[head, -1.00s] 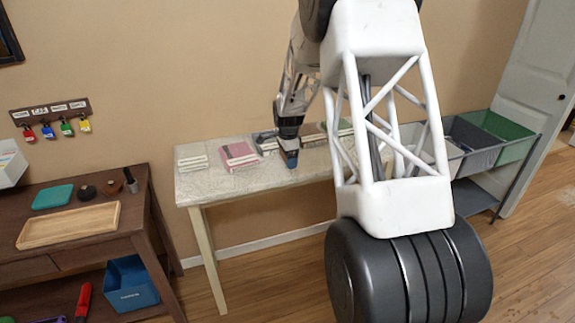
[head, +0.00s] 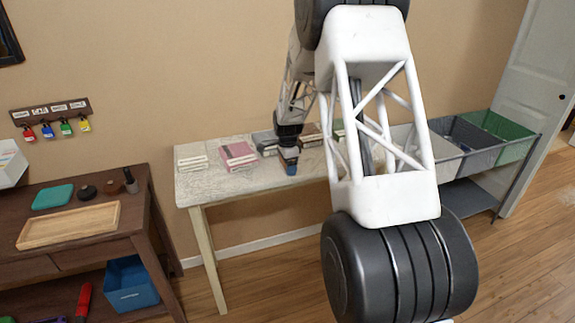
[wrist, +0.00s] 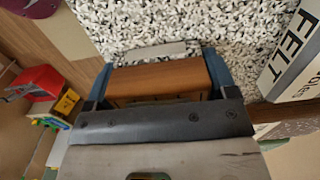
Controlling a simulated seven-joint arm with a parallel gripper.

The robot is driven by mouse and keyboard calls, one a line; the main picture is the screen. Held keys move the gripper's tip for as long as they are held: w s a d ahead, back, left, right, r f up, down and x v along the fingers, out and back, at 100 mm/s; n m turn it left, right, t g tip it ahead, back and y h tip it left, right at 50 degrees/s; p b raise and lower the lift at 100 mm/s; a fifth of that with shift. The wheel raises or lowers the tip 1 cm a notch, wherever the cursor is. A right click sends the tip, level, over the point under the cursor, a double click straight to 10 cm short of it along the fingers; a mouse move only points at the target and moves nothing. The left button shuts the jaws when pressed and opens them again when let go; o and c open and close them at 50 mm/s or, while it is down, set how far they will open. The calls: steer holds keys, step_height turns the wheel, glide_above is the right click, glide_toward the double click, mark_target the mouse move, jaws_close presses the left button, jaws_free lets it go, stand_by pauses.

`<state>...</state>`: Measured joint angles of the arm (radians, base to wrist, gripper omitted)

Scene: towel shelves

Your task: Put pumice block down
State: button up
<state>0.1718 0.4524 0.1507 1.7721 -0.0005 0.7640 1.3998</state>
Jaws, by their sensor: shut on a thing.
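My gripper (wrist: 158,73) has blue fingertips and is shut on an orange-brown block (wrist: 168,80), which I take to be the pumice block. The block spans the space between the two fingers. In the head view my gripper (head: 290,166) is over the front part of the pale speckled table (head: 222,184), and a bit of brown shows between its fingers. The speckled top (wrist: 130,22) lies beyond the block in the wrist view. I cannot tell whether the block touches the table. Its underside is hidden.
A label reading FELT (wrist: 292,52) is at the right of the wrist view. Grey and green bins (head: 465,135) stand right. A dark desk (head: 130,212) holds a wooden tray (head: 68,226).

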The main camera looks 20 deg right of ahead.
steer(key=shift+f, duration=0.4)
steer(key=o, duration=0.9)
steer(key=shift+s+f, duration=0.1)
steer(key=shift+f, duration=0.1)
steer(key=shift+s+f, duration=0.1)
steer(key=shift+f, duration=0.05)
steer(key=shift+s+f, duration=0.1)
steer(key=shift+f, duration=0.05)
steer(key=r, duration=1.4)
steer(key=shift+w, duration=0.25)
steer(key=shift+r, duration=0.1)
